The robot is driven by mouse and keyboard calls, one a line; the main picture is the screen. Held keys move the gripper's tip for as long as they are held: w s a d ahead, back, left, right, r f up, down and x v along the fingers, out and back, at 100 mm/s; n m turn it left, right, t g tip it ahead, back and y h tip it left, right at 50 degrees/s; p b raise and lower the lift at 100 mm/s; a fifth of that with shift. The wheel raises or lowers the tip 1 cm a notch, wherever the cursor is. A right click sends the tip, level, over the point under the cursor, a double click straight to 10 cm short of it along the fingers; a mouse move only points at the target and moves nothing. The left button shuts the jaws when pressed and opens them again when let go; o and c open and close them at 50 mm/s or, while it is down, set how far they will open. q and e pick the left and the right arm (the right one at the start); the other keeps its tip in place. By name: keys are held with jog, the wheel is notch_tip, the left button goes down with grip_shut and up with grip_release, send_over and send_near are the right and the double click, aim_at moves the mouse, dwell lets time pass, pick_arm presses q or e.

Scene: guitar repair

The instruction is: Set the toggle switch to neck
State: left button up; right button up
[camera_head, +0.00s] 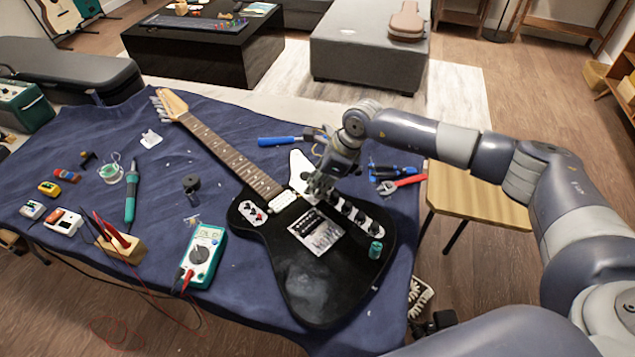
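A black electric guitar (316,277) with a wooden neck (228,152) lies face up on the blue cloth-covered table, its headstock toward the upper left. White pickguard plates, a white neck pickup (285,200) and a row of knobs show on its body. A small white plate (252,212) with dark and red marks sits at the left horn. I cannot make out the toggle switch for certain. My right gripper (319,184) points down over the body, close to the pickups and the upper knobs. Its fingers are too small and overlapped to read, and contact cannot be told. My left gripper is not in view.
A teal multimeter (203,256) lies left of the guitar. A blue screwdriver (280,141) lies behind it, and red-handled pliers (401,184) lie to the right. A soldering iron (131,195) and several pedals are on the left. A wooden stool (478,196) stands right of the table.

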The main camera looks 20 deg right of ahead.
jog(key=shift+f, duration=0.15)
grip_shut()
jog(key=shift+w, duration=0.1)
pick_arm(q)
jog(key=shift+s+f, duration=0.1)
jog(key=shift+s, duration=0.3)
pick_arm(e)
jog(key=g+b, duration=0.1)
jog(key=w+g+h+b, duration=0.1)
jog(key=b, duration=0.1)
jog(key=shift+a+f, duration=0.15)
jog(key=shift+a, duration=0.15)
jog(key=shift+w+a+g+h+b, duration=0.15)
jog(key=shift+g+h+b, duration=0.35)
jog(key=shift+g+b, duration=0.5)
jog(key=shift+b, duration=0.3)
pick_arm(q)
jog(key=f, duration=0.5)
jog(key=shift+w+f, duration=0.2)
pick_arm(e)
jog(key=shift+r, duration=0.2)
